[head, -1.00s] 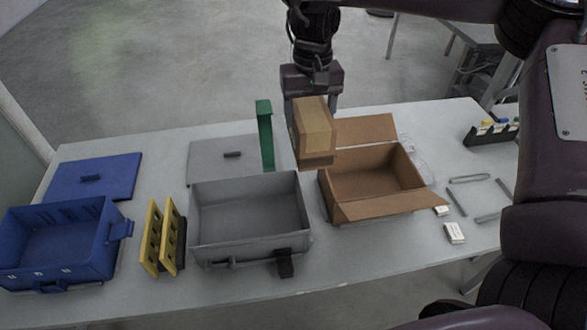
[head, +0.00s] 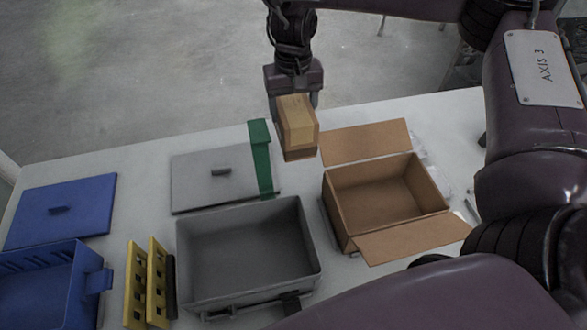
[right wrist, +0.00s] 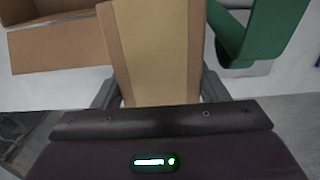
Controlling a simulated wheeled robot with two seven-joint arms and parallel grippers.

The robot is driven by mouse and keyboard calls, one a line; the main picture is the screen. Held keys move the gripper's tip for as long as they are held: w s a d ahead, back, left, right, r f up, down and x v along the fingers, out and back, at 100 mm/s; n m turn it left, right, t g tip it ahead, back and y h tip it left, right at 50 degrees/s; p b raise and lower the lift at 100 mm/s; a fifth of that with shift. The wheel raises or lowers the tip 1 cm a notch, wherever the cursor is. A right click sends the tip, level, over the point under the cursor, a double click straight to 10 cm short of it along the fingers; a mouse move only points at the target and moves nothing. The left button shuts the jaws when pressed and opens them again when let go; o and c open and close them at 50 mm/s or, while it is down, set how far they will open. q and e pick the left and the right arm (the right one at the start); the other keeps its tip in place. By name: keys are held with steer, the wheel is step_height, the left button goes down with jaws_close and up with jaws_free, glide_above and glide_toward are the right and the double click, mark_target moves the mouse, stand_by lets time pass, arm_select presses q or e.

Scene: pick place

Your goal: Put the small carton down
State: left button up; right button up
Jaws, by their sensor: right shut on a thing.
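The small carton (head: 298,122) is a tan cardboard box with a lighter band along it. My right gripper (head: 294,98) is shut on it near the table's back edge. In the head view it shows between the green upright (head: 261,158) and the open cardboard box (head: 345,212). The right wrist view shows the carton (right wrist: 155,50) between the gripper's fingers, with the open box (right wrist: 60,45) on the left and the green piece (right wrist: 262,35) on the right. The head view does not clearly show how high the carton is above the table. My left gripper is not in view.
An open grey bin (head: 190,245) stands left of the cardboard box, with a grey lid (head: 200,185) behind it. Yellow racks (head: 136,285), a blue bin (head: 40,300) and a blue lid (head: 60,225) are farther left. A strip of bare table lies behind the bins.

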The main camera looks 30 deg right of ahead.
steer(key=f, duration=0.2)
steer(key=f+b, duration=0.1)
steer(key=f, duration=0.2)
steer(key=shift+w+d+f, duration=0.1)
steer(key=shift+w+f, duration=0.1)
steer(key=shift+f, duration=0.15)
step_height(320, 180, down, 15)
steer(key=b, duration=0.4)
steer(key=shift+b, duration=0.4)
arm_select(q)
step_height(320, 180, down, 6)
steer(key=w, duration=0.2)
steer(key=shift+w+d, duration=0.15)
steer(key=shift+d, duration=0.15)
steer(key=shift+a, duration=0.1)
arm_select(e)
steer(key=o, duration=1.3)
